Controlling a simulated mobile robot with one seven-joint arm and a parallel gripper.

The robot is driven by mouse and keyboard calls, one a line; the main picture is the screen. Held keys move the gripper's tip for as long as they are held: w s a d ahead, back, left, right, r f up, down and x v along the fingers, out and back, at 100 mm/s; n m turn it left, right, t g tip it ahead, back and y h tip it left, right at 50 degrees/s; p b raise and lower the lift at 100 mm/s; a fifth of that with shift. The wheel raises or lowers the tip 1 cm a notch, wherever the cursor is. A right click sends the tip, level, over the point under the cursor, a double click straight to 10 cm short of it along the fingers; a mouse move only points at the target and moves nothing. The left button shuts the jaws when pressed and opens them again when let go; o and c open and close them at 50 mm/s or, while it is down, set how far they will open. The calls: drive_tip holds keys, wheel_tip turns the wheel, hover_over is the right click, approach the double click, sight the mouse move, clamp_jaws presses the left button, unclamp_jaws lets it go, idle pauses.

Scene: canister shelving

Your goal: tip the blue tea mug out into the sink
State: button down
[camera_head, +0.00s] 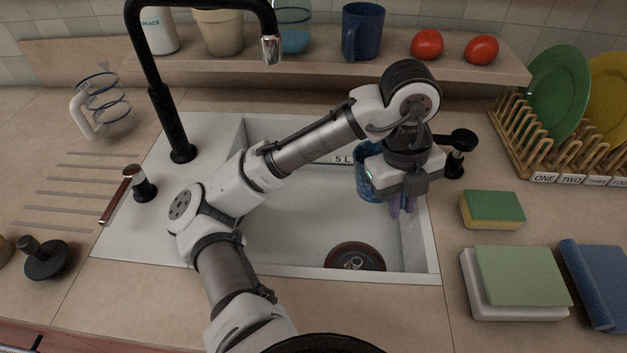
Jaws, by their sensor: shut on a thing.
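A blue mug with a pale speckled pattern (366,184) shows partly behind my gripper (403,205), over the right part of the sink (290,222). My gripper points down and is shut on this mug. The gripper hides much of the mug, so I cannot tell its tilt or see inside it. The basin is white, with a dark round drain (356,257) near its front. A plain dark blue mug (366,32) stands upright on the shelf behind.
A black tap (160,90) arches over the sink's back left. A clear jug (110,105) stands left. A plate rack (545,160), a green-yellow sponge (492,210) and folded cloths (520,275) are on the right. The shelf (310,66) runs along the back.

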drive_tip(key=shift+a, duration=0.2)
drive_tip(key=s+d+r+y+p, duration=0.1)
drive_tip(key=s+d+r+p, duration=0.1)
drive_tip(key=d+r+p, duration=0.2)
drive_tip(key=r+p, duration=0.1)
drive_tip(key=p, duration=0.1)
drive_tip(key=shift+d+t+y+p, duration=0.15)
drive_tip(key=shift+t+y+p, duration=0.15)
drive_tip(key=shift+p, duration=0.1)
idle(1.4)
